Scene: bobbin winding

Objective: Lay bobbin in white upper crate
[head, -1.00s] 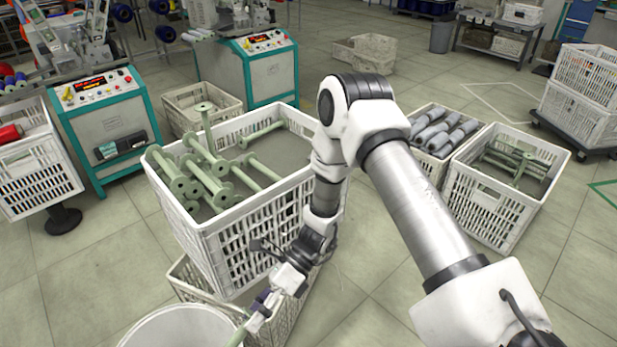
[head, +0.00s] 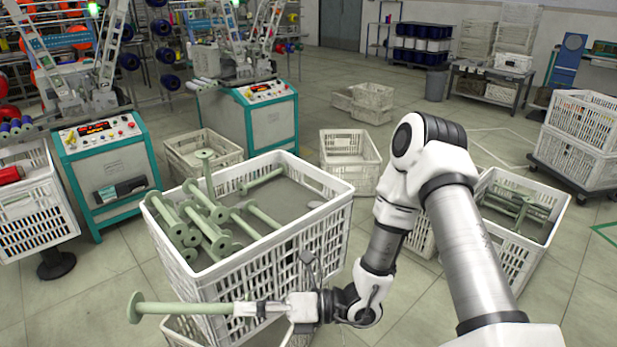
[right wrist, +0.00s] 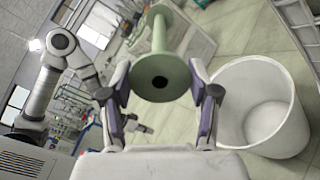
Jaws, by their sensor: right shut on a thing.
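My right gripper (head: 257,309) is shut on a pale green bobbin (head: 185,308) and holds it level in front of the white upper crate (head: 285,255), apart from the bobbins inside. In the right wrist view the held bobbin's flange (right wrist: 161,78) sits between the purple-padded fingers (right wrist: 163,98). The white upper crate stands on a lower crate (head: 185,328). Several green bobbins (head: 200,222) lie piled at its left side, with one standing up; bare grey floor shows at its right. In the right wrist view, another arm of mine is at left; its gripper is small and unclear.
A white round bin (right wrist: 268,105) stands to the right in the right wrist view. Another crate with green bobbins (head: 518,212) is at the right, partly behind my right arm. Winding machines (head: 105,160) stand at the back left. An empty-looking crate (head: 350,160) stands behind.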

